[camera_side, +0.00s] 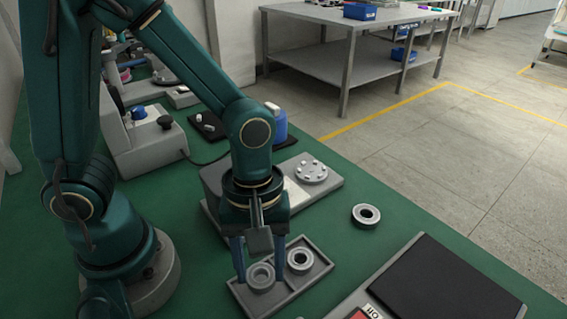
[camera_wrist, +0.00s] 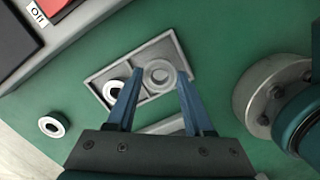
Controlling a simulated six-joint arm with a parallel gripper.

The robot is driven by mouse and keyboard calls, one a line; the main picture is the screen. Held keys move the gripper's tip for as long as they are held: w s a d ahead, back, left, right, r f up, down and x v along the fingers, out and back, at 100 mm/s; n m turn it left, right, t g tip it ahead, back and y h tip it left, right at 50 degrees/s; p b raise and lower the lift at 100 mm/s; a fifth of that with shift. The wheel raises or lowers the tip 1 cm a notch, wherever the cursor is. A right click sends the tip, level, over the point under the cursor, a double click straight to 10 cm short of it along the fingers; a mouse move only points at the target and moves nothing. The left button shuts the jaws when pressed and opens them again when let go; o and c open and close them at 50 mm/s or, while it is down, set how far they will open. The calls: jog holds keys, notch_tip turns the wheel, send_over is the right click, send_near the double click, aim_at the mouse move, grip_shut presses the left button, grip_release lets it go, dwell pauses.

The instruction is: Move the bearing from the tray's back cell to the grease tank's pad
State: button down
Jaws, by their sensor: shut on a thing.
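The grey tray (camera_side: 318,275) lies on the green bench and has two cells. A grey ring-shaped bearing (camera_side: 261,277) sits in its left cell in the side view. A second, shinier ring with a dark bore (camera_side: 300,260) sits in the other cell. My gripper (camera_side: 260,280) points down over the tray, one finger on each side of the grey bearing, shut on it. In the wrist view the bearing (camera_wrist: 159,75) lies between my fingertips (camera_wrist: 160,72), and the shinier ring (camera_wrist: 114,91) is left of them. I cannot tell for certain which object is the grease tank or its pad.
A loose ring (camera_side: 366,215) lies on the bench right of the tray. A dark-topped plate with a red part (camera_side: 440,285) is at the front right. A grey base with a studded disc (camera_side: 311,172) and a blue container (camera_side: 279,128) stand behind my gripper.

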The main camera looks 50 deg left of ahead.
notch_tip(320, 180, up, 7)
jog(key=w+r+n, duration=0.3)
jog(key=w+n, duration=0.4)
jog(key=w, duration=0.1)
jog(key=n+t, duration=0.2)
jog(key=n, duration=0.9)
send_over(313, 171)
jog(key=f, duration=0.4)
jog(key=shift+s, duration=0.2)
jog(key=shift+a+f, duration=0.25)
jog(key=shift+f, duration=1.4)
jog(key=shift+f, duration=0.15)
jog(key=shift+f, duration=0.45)
